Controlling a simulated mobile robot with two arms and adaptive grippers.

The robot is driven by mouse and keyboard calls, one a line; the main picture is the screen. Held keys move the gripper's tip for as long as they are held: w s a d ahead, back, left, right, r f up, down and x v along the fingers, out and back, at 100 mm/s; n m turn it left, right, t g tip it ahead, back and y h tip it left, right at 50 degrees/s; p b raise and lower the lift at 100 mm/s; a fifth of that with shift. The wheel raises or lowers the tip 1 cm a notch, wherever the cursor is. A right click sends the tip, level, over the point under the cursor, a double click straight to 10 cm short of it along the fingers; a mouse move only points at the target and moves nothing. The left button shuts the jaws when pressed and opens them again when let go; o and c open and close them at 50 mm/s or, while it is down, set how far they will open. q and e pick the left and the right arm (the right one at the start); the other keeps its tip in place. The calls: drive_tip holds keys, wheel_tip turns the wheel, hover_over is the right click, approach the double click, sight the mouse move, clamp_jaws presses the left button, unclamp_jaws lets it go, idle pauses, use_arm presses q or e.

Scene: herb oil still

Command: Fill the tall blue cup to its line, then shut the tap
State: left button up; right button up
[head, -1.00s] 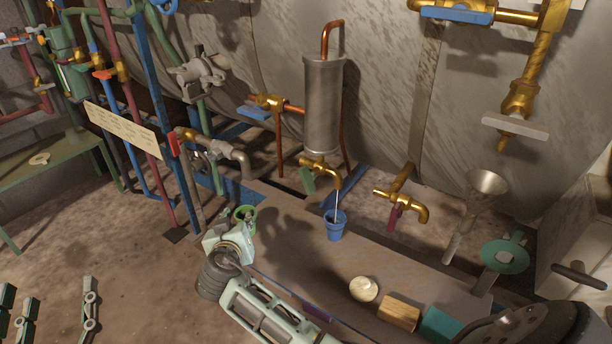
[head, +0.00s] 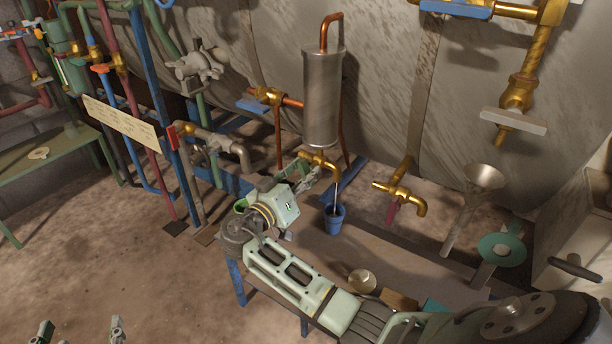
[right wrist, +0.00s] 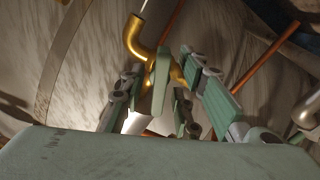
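The blue cup (head: 335,221) stands upright on the bench under the brass tap (head: 322,161) of the grey cylinder. A thin stream runs from the spout into the cup; the liquid level and the line cannot be made out. My right gripper (head: 306,177) is at the tap's green handle, left of the cup. In the right wrist view the green handle (right wrist: 162,78) hangs below the brass spout (right wrist: 140,40), between my spread fingers (right wrist: 160,95), with gaps visible beside it. My left gripper (head: 78,332) shows only its two separated fingertips at the bottom left edge.
A second brass tap (head: 400,196) and a funnel (head: 483,179) stand right of the cup. A round pale-topped thing (head: 361,281) and a wooden block (head: 399,301) lie on the bench (head: 385,249) near my right arm.

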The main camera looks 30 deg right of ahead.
drive_tip(key=shift+w+d, duration=0.1)
drive_tip(key=shift+d, duration=0.1)
use_arm(q)
drive_tip(key=shift+r, duration=0.2)
use_arm(e)
clamp_jaws()
drive_tip(key=shift+f+m+b, duration=0.15)
drive_tip(key=shift+m+b, duration=0.25)
drive_tip(key=shift+b, duration=0.65)
drive_tip(key=shift+m+b, duration=0.4)
drive_tip(key=shift+b, duration=0.3)
use_arm(q)
drive_tip(key=s+r+t+h, duration=0.3)
drive_tip(key=r+t, duration=0.6)
drive_tip(key=r, duration=0.6)
drive_tip(key=shift+s+d+r, duration=0.2)
drive_tip(key=shift+s+d, duration=0.25)
drive_tip(key=shift+s, duration=0.25)
